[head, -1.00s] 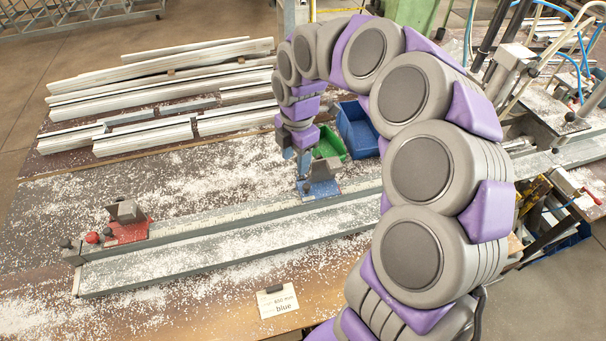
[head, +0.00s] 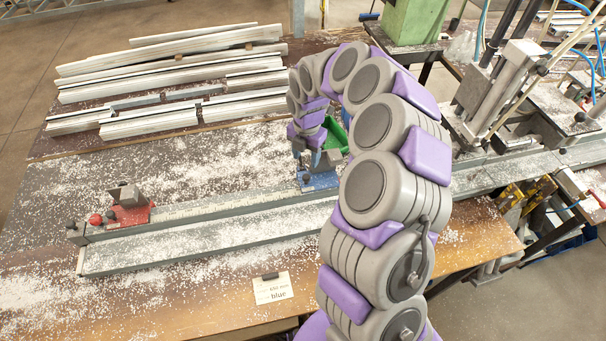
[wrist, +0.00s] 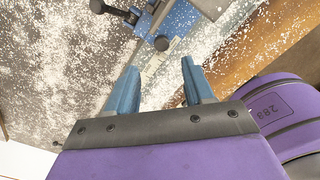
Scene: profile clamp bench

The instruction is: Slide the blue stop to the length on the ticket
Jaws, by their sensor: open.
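The blue stop (head: 322,180) sits on the long grey rail (head: 215,208), right of the red stop (head: 128,214). In the wrist view the blue stop (wrist: 172,47) lies ahead of my fingertips, with a dark knob on it. My gripper (head: 312,158) is at the blue stop in the head view, partly hiding it. In the wrist view my gripper (wrist: 160,80) is open, with nothing between its blue fingers. The ticket (head: 272,288) lies on the bench in front of the rail; it reads "blue" under a length in mm too small to read surely.
White profiles (head: 170,80) lie in stacks at the back left. A green bin (head: 335,134) stands behind the blue stop, partly hidden. A machine (head: 500,95) with hoses stands at the right. White chips cover much of the bench (head: 130,300).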

